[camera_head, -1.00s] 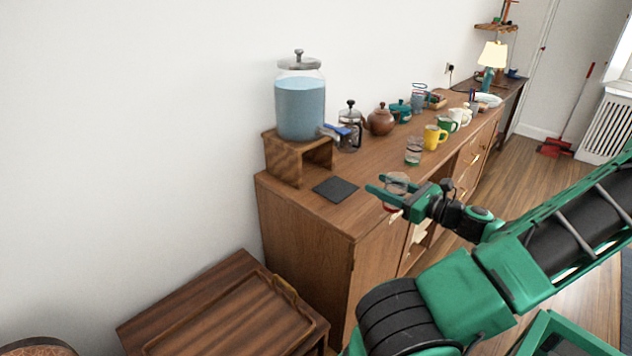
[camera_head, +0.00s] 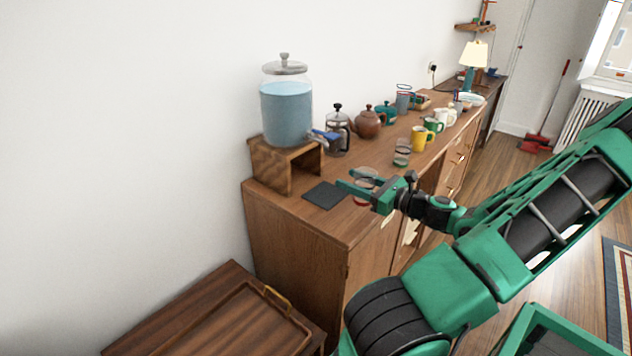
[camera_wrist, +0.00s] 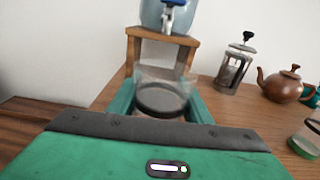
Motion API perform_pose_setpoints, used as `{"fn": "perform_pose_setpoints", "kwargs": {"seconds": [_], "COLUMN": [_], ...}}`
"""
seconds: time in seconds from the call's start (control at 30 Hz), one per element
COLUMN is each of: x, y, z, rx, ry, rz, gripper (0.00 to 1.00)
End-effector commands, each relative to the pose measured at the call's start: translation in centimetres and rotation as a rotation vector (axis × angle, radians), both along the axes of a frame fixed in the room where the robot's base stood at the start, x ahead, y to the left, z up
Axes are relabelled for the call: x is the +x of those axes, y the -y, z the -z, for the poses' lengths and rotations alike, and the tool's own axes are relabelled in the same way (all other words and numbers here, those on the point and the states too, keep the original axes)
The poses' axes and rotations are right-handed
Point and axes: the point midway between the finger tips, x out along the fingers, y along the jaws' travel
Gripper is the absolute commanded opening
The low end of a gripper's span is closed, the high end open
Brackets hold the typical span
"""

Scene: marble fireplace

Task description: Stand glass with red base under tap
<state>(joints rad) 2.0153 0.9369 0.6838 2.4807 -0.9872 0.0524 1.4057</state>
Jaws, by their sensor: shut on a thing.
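The glass with the red base (camera_head: 361,200) is clear and held upright in my gripper (camera_head: 348,180), above the front edge of the sideboard. In the wrist view the glass (camera_wrist: 160,98) sits between the two green fingers, with a dark patch showing through it. My gripper is shut on it. The blue-handled tap (camera_head: 324,136) projects from the dispenser (camera_head: 286,112), a jar of blue liquid on a wooden stand (camera_head: 283,165). In the wrist view the tap (camera_wrist: 173,14) is ahead and higher. A dark square mat (camera_head: 330,194) lies before the stand, left of my gripper.
A French press (camera_head: 338,132) and a brown teapot (camera_head: 368,122) stand right of the dispenser. Another glass (camera_head: 402,153), with a green base, and a yellow mug (camera_head: 421,139) stand farther along the sideboard (camera_head: 300,235). A low table with a tray (camera_head: 236,325) is at the lower left.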

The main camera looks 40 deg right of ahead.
Motion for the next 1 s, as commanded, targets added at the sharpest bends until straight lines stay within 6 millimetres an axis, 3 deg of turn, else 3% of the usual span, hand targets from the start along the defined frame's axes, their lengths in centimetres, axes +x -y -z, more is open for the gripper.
{"fn": "perform_pose_setpoints", "kwargs": {"seconds": [0.3,0.5,0.8,1.0], "x": [7.5,11.3,13.7,13.6], "y": [-1.2,-1.7,-2.0,-1.8], "z": [-0.1,-0.1,-0.1,2.2], "rx": [0.001,0.001,0.001,0.005], "ry": [0.004,0.003,0.003,0.002], "rz": [-0.004,-0.002,-0.001,0.003], "gripper": [0.17,0.17,0.17,0.17]}}
